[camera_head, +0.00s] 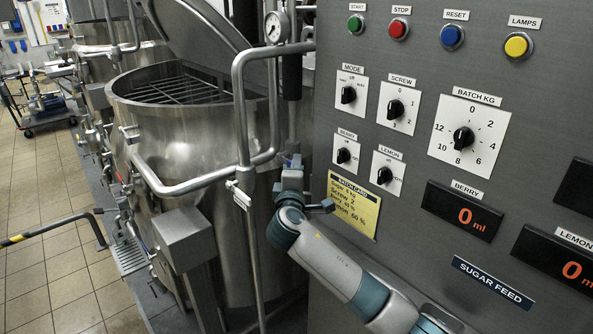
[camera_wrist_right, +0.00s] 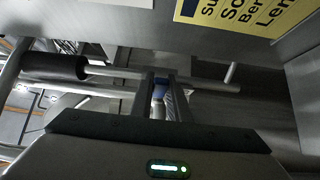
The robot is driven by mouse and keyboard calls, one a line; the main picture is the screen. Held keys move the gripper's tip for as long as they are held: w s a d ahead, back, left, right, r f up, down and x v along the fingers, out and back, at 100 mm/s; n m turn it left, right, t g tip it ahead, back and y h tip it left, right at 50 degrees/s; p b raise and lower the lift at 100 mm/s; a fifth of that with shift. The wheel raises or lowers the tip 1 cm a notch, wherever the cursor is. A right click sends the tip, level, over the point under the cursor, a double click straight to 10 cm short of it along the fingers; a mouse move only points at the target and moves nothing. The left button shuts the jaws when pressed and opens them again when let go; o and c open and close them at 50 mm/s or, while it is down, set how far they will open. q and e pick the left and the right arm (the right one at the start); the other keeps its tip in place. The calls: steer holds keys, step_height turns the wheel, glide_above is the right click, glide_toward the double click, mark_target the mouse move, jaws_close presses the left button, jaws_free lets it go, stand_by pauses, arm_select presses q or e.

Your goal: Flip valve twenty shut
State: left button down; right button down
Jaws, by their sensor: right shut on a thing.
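My right arm comes in from the lower right in the head view, and its gripper (camera_head: 291,163) is beside the steel mixer vessel, at the left edge of the control panel. In the right wrist view the two dark fingers (camera_wrist_right: 165,97) are closed around a small blue piece (camera_wrist_right: 160,90), which looks like a valve lever. The fingers hide much of it, and its number and turn position cannot be read. My left gripper is not in view.
The control panel (camera_head: 420,150) with knobs, buttons and displays stands close on the right. A yellow batch card (camera_head: 353,204) is near my wrist. A bent steel rail (camera_head: 195,184) and the open mixer vessel (camera_head: 190,130) stand left. Tiled floor (camera_head: 50,270) is free farther left.

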steer(key=shift+f, duration=0.25)
steer(key=c, duration=1.7)
jaws_free()
steer(key=shift+c, duration=0.2)
steer(key=shift+o, duration=0.3)
steer(key=shift+r, duration=0.1)
steer(key=shift+s, duration=0.15)
steer(key=s+a+p, duration=0.2)
steer(key=s+p, duration=0.4)
steer(key=s, duration=1.1)
steer(key=shift+a+f+p, duration=0.2)
steer(key=shift+a+p, duration=0.1)
steer(key=shift+a, duration=0.05)
